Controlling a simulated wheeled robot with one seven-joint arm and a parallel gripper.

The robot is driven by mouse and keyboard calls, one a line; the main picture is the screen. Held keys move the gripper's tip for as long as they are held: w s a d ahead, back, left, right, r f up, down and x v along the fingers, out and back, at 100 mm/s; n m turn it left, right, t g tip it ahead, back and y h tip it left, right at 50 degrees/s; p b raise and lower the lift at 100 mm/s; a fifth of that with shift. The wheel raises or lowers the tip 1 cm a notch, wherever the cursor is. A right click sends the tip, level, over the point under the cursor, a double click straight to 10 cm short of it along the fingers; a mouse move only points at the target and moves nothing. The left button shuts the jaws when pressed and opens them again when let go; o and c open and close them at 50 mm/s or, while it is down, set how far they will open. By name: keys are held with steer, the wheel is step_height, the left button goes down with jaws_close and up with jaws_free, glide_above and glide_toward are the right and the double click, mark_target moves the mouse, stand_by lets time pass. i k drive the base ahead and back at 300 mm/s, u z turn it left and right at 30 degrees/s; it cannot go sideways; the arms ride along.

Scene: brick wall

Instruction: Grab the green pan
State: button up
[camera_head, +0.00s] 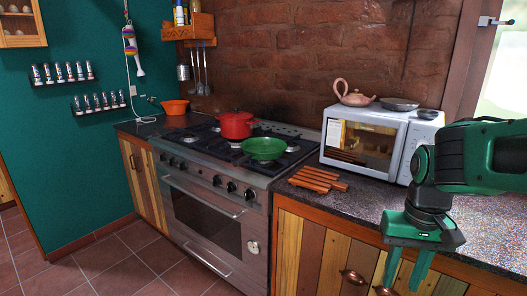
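The green pan (264,149) is a shallow round dish on the front right part of the stove top. My gripper (405,272) hangs at the lower right, in front of the counter's cabinet doors. Its two green fingers point down and stand apart, with nothing visible between them. It is well to the right of the pan and nearer to the camera, not touching it.
A red pot (235,125) stands just behind and left of the pan on the stove (215,195). A wooden slatted trivet (318,179) and a microwave (376,140) stand to the right on the counter. An orange bowl (175,107) sits at the left. The tiled floor ahead is clear.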

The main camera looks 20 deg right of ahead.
mark_target(261, 149)
steer(key=u, duration=0.05)
steer(key=i, duration=1.15)
steer(key=u, duration=0.05)
